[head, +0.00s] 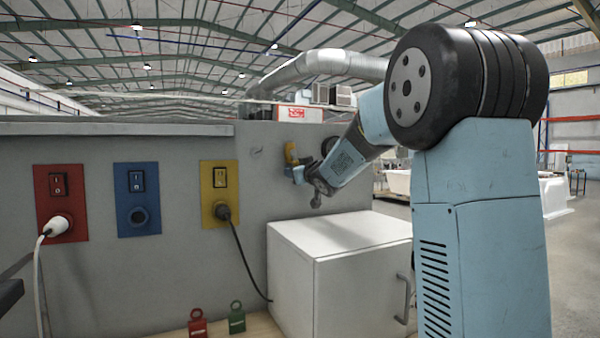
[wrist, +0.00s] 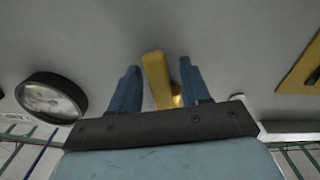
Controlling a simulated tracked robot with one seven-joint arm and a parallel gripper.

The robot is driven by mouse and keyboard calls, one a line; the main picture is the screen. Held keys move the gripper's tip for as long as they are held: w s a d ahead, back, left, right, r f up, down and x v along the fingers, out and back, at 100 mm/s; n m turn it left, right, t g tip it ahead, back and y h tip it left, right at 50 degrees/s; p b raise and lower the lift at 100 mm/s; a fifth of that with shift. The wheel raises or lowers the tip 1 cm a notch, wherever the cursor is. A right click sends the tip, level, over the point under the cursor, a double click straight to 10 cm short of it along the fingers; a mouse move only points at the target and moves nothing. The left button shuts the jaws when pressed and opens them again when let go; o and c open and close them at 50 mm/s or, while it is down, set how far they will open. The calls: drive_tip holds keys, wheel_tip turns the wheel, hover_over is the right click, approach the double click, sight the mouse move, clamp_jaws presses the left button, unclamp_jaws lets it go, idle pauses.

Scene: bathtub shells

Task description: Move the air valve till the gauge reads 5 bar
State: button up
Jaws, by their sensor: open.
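The air valve's yellow handle (wrist: 156,80) stands out from the grey wall. In the wrist view it lies between the two blue fingers of my gripper (wrist: 158,88). The fingers are apart, with a gap on each side of the handle. The round gauge (wrist: 50,97) with a black rim is left of my gripper in the wrist view. Its dial is tilted and blurred, so I cannot read it. In the head view the gauge (head: 328,147) is partly hidden by my arm.
A white cabinet (head: 325,240) stands below my gripper. Red (head: 63,210), blue (head: 137,207) and yellow (head: 219,185) panels are on the wall to the left; cables hang from the red and yellow ones. Red (head: 197,325) and green (head: 237,320) padlock-like tags stand on the bench.

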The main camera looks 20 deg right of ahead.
drive_tip(key=s+d, duration=0.2)
drive_tip(key=s, duration=1.1)
drive_tip(key=shift+s+d, duration=0.25)
drive_tip(key=shift+d, duration=0.1)
drive_tip(key=shift+f, duration=0.1)
drive_tip(key=s+d+f+m+g+h, duration=0.1)
drive_tip(key=s+f, duration=0.1)
drive_tip(key=s, duration=0.2)
drive_tip(key=s+d+f+m+g+h, duration=0.1)
drive_tip(key=s+f+m+g+h, duration=0.1)
drive_tip(key=s, duration=0.3)
drive_tip(key=s+f+m+g+h, duration=0.1)
drive_tip(key=s+f, duration=0.2)
drive_tip(key=s, duration=0.1)
drive_tip(key=shift+s+d+g+h, duration=0.2)
drive_tip(key=shift+d+g+h, duration=0.1)
drive_tip(key=shift+d+h, duration=0.1)
drive_tip(key=s+a+f+g, duration=0.1)
drive_tip(key=s+f+g, duration=0.1)
drive_tip(key=s+f, duration=0.2)
drive_tip(key=s+a+f+g+y, duration=0.1)
drive_tip(key=s+a+f+g, duration=0.1)
drive_tip(key=s, duration=0.8)
drive_tip(key=s+a+f+m+g, duration=0.1)
drive_tip(key=s+a+f+g, duration=0.1)
drive_tip(key=s+f, duration=0.4)
drive_tip(key=shift+s+a+g, duration=0.15)
drive_tip(key=shift+s+g, duration=0.4)
drive_tip(key=shift+g, duration=0.15)
